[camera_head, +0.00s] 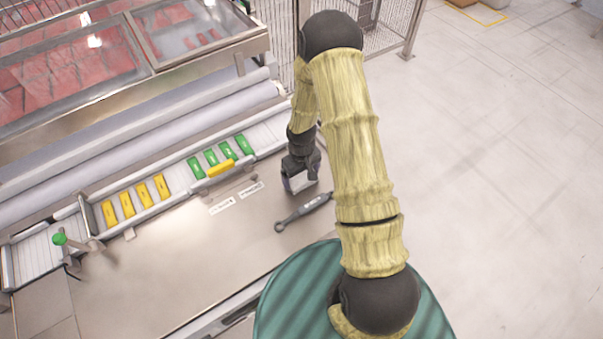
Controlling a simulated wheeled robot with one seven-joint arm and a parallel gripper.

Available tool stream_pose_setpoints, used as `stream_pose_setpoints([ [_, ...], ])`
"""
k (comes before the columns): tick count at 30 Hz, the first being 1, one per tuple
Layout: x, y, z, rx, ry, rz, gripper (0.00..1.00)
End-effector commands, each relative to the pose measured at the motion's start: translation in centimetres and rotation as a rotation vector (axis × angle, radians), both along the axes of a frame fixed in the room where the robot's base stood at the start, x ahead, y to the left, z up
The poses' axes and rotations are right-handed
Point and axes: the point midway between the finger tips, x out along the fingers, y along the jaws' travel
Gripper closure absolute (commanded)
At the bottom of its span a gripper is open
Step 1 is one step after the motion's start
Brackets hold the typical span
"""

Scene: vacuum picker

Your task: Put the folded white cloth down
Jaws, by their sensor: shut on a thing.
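The folded white cloth (298,183) is a small pale block at the end of my arm, in the upper middle of the head view. My gripper (300,174) is shut on it, pointing down over the right part of the metal table (165,262). The gripper's dark body hides the top of the cloth. I cannot tell whether the cloth touches the table or hangs just above it.
A grey wrench-like tool (303,213) lies close in front of the cloth. Behind are a rail with yellow blocks (143,196) and green blocks (228,150), and a loose-looking yellow piece (221,168). A green knob (59,239) stands at left. The table's middle is clear.

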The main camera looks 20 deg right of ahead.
Motion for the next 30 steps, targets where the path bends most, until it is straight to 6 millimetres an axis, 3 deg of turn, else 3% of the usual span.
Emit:
stream_pose_setpoints([
  [12, 0.0, -0.1, -0.7, 0.000, 0.000, -0.001, 0.35],
  [13, 0.0, -0.1, -0.6, 0.000, 0.000, -0.001, 0.06],
  [14, 0.0, -0.1, -0.6, 0.000, 0.000, -0.001, 0.00],
  [25, 0.0, -0.1, -0.1, 0.001, -0.002, -0.002, 0.00],
  [30, 0.1, -0.1, 1.5, 0.000, -0.004, -0.002, 0.00],
])
